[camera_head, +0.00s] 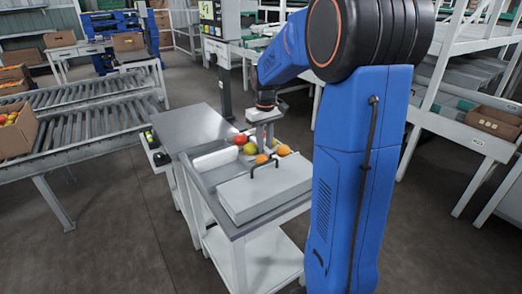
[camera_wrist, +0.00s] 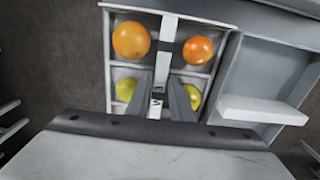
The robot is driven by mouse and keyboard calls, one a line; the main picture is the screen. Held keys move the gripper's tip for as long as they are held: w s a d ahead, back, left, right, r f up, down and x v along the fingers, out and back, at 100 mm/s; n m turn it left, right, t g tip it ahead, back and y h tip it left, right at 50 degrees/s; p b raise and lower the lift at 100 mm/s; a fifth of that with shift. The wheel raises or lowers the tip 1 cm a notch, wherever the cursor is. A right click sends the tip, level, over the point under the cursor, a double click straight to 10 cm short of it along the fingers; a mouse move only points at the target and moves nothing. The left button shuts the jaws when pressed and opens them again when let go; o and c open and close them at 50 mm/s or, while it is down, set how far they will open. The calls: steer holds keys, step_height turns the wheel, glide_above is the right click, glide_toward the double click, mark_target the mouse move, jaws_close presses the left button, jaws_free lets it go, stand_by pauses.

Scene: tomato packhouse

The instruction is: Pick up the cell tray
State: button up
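The cell tray (camera_wrist: 107,62) shows in the wrist view as a pale tray with a raised white central bar. Two orange tomatoes (camera_wrist: 131,40) sit in the far cells, and two yellow-green ones (camera_wrist: 126,90) sit in the near cells, partly hidden by my fingers. My gripper (camera_wrist: 162,82) is over the tray with one dark finger on each side of the bar. Whether the fingers press on the bar cannot be told. In the head view my gripper (camera_head: 265,142) points down among the fruit, and the tray itself is mostly hidden.
A box with a pale lid and black handle (camera_head: 265,192) stands close in front of the fruit on the bench. A bare grey worktop (camera_head: 205,127) lies to the left. A roller conveyor (camera_head: 85,125) and racks with cartons (camera_head: 494,122) stand further out.

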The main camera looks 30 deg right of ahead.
steer(key=shift+c, duration=0.3)
jaws_close()
